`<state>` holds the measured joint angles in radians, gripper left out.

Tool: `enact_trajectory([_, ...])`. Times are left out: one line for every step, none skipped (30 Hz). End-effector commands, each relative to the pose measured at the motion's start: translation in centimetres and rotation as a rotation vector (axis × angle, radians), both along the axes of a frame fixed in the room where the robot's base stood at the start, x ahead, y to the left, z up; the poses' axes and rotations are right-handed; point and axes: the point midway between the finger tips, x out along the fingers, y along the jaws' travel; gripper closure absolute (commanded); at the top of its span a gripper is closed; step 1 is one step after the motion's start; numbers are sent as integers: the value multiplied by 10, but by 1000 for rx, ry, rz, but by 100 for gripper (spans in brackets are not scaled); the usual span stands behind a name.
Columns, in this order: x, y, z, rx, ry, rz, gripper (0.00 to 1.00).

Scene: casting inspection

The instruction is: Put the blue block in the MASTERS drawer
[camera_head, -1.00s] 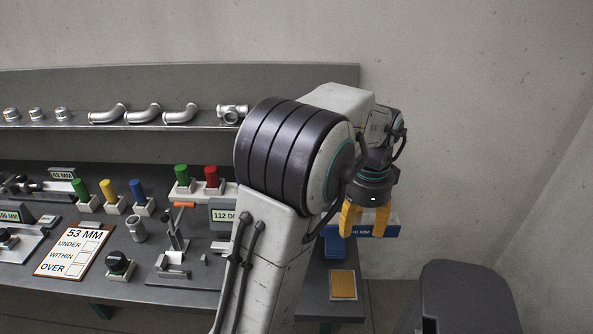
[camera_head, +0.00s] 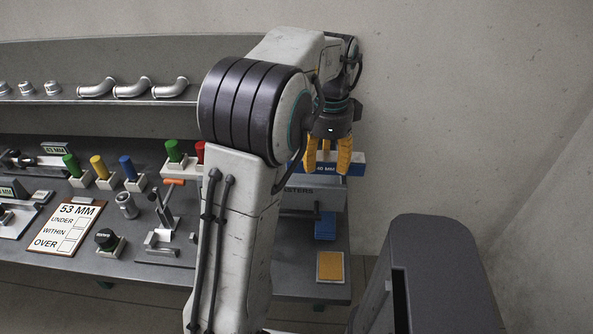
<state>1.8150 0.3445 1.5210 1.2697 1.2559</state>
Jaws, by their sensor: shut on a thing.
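A smaller blue thing (camera_head: 325,227) and a yellow-brown pad (camera_head: 330,266) are below the drawer. Coloured plugs, gauges and a 53 MM card (camera_head: 68,228) fill the bench left of my arm. Pipe fittings line the shelf (camera_head: 190,101). A wall stands behind.

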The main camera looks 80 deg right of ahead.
Motion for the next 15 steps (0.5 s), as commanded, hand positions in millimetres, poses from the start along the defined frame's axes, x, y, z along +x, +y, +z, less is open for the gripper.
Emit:
enact_trajectory([10, -5, -6, 4, -1, 6, 82])
enact_trajectory([16, -8, -9, 3, -1, 6, 82])
enact_trajectory([22, -12, -14, 4, -1, 5, 82])
enact_trajectory([27, -15, -17, 3, -1, 6, 82])
enact_trajectory([32, -18, -20, 3, -1, 5, 82])
enact_trajectory([37, -21, -24, 3, -1, 5, 82])
enact_trajectory([42, -24, -27, 2, -1, 5, 82])
enact_trajectory([46, -27, -30, 2, -1, 4, 82])
enact_trajectory([50, -29, -34, 2, -1, 4, 82])
enact_trajectory([54, -31, -36, 1, -1, 3, 82])
enact_trajectory([57, -33, -38, 1, -1, 3, 82])
enact_trajectory([60, -36, -41, 1, -1, 3, 82])
enact_trajectory([63, -37, -42, 1, -1, 3, 82])
enact_trajectory([65, -38, -44, 1, -1, 2, 82])
enact_trajectory([67, -40, -46, 0, -1, 1, 82])
